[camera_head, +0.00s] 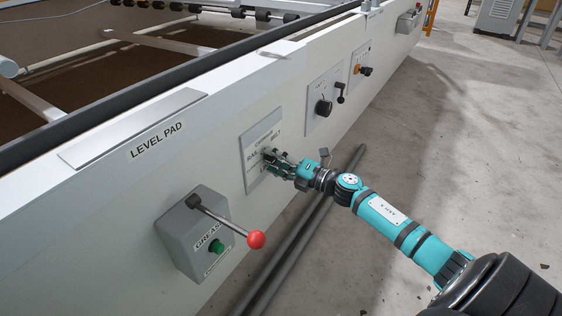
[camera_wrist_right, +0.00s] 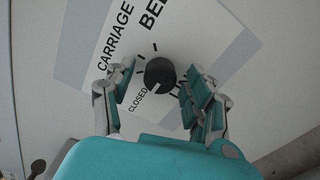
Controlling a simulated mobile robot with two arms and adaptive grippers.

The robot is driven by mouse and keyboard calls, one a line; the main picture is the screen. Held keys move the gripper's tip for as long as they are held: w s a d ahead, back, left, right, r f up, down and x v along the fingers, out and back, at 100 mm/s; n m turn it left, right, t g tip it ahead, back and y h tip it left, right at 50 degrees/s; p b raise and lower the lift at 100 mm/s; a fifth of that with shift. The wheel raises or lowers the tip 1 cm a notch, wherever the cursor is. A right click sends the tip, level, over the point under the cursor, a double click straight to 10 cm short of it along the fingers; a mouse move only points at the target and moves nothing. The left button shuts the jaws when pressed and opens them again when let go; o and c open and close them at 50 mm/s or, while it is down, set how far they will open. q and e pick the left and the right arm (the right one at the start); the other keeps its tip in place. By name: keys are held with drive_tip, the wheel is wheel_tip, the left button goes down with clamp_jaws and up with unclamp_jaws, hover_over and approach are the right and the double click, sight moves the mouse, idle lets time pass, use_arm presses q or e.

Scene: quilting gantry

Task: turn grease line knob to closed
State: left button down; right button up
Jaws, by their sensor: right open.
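A black round knob (camera_wrist_right: 160,73) sits on a pale labelled plate with tick marks around it; "CLOSED" is printed at its lower left, and "CARRIAGE" and a cut-off "BE" are also readable. In the head view this plate (camera_head: 258,139) is on the machine's side, with "RAIL" and "BELT" readable. A grey box (camera_head: 183,238) labelled "GREASE" carries a green button (camera_head: 217,247). My left gripper is out of view.
A lever with a red ball (camera_head: 256,240) sticks out from the grey box, left of and below my right gripper. Farther right are another black knob (camera_head: 323,107) and an orange knob (camera_head: 358,69). Dark pipes (camera_head: 289,252) lie along the floor. The concrete floor at right is mostly open.

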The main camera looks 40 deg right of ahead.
drive_tip(key=v, duration=1.2)
